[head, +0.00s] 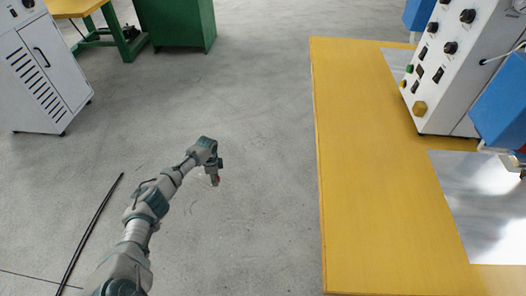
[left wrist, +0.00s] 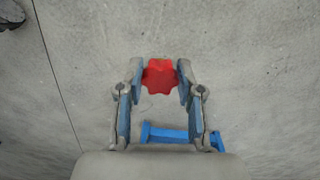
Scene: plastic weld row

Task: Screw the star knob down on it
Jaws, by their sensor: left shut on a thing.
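A red star knob (left wrist: 160,77) shows between the fingertips of my left gripper (left wrist: 160,80) in the left wrist view. The gripper is shut on it, with a finger on each side. In the head view my left gripper (head: 214,178) hangs over open floor, left of the yellow table, with a small bit of red at its tip. A blue part (left wrist: 180,136) shows below the knob in the left wrist view; I cannot tell what it is. My right gripper is in neither view. I cannot make out what the knob screws onto.
A yellow table (head: 365,200) stands at the right, with a white control cabinet (head: 455,70) and a metal plate (head: 480,195) on it. A white cabinet (head: 40,75) and a green cabinet (head: 183,25) stand at the back left. The grey floor between is mostly clear, with a black cable (head: 92,225) at left.

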